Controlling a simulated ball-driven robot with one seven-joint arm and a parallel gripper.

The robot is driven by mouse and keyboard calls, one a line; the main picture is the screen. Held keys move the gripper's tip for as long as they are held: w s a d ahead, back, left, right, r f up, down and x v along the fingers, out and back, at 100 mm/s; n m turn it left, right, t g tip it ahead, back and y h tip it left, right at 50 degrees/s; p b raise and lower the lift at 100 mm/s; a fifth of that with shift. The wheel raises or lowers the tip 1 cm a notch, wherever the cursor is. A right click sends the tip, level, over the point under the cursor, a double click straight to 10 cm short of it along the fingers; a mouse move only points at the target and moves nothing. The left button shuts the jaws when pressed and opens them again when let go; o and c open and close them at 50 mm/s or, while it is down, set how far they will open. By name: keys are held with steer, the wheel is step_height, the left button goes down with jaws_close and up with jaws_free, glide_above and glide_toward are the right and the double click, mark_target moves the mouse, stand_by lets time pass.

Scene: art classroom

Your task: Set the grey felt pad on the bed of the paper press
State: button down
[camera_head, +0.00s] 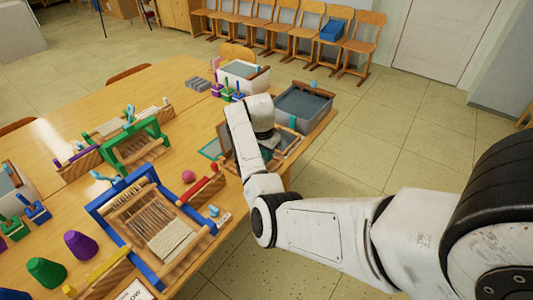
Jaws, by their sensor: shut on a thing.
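My gripper (264,133) is at the end of my white arm, low over the far right part of the long wooden table. It is shut, with its fingertips mostly hidden by my own wrist. A dark grey flat piece, which looks like the grey felt pad (226,138), shows partly beside and behind the wrist. Its contact with the fingers is hidden. I cannot clearly pick out the paper press or its bed; a low wooden-edged frame (290,143) shows partly under and right of my gripper.
A grey tub (303,106) stands just beyond my gripper, with a white tub (243,75) farther left. A teal-edged frame (208,149) lies left of my wrist. A blue loom (110,207) and a green loom (148,130) stand nearer left. Floor is clear right of the table.

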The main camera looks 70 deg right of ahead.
steer(key=shift+f+b, duration=0.75)
steer(key=shift+f, duration=1.25)
stand_by(2.8)
steer(key=c, duration=1.2)
jaws_free()
steer(key=r, duration=0.3)
steer(key=a+r, duration=0.1)
steer(key=r, duration=0.6)
steer(key=shift+w+a+r, duration=0.15)
steer(key=shift+a+r, duration=0.15)
steer(key=shift+r, duration=0.05)
